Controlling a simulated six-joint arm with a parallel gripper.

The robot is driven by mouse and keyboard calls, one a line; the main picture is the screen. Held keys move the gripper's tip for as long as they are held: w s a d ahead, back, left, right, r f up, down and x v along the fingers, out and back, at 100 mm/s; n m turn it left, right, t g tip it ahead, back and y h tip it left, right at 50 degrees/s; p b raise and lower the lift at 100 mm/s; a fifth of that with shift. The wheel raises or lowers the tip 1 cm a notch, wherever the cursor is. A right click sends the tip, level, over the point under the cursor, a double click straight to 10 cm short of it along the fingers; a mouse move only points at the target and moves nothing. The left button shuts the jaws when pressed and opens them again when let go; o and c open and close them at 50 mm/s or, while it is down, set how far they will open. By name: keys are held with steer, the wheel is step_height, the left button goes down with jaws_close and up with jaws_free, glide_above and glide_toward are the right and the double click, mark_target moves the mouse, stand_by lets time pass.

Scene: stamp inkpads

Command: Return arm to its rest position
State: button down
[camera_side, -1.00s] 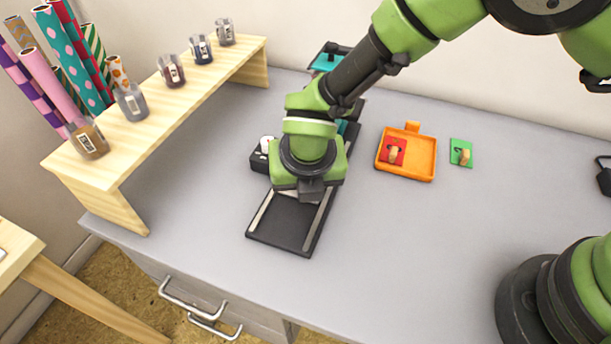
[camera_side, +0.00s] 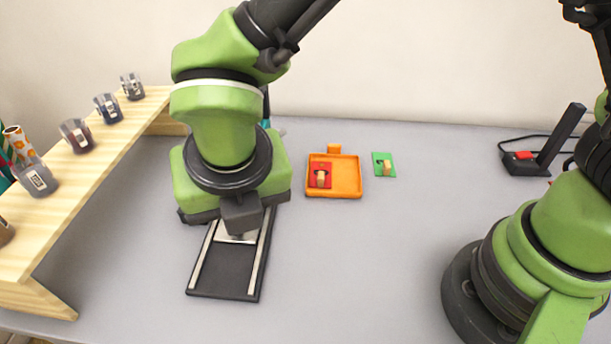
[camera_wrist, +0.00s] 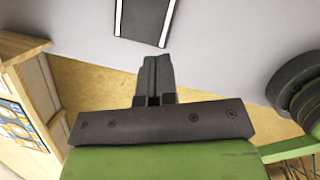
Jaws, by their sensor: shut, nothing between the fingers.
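My gripper shows in the wrist view (camera_wrist: 155,75) with its two dark fingers together and nothing between them. In the side view the dark end of my wrist stands in front of the black tray with pale side rails (camera_side: 225,273), and my fingertips cannot be made out there. Part of the black tray also shows at the top of the wrist view (camera_wrist: 144,17), apart from my fingers.
An orange tray (camera_side: 347,179) holds a red stamp piece (camera_side: 320,173). A green stamp piece (camera_side: 384,164) lies beside it. A wooden shelf (camera_side: 75,195) with several small jars stands at left. A black stand (camera_side: 545,150) is at right. The grey desk (camera_side: 370,260) is clear in front.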

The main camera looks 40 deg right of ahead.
steer(key=s+d+r+m+y, duration=0.2)
steer(key=d+r+m, duration=1)
steer(key=d+m, duration=0.3)
steer(key=s+d+r+m+t, duration=0.2)
steer(key=s+m, duration=0.3)
steer(key=m, duration=0.5)
steer(key=s+d+r+m+t+y, duration=0.1)
steer(key=s+d+m, duration=0.4)
steer(key=m, duration=0.6)
steer(key=shift+s+r+t, duration=0.2)
steer(key=shift+r+t, duration=0.3)
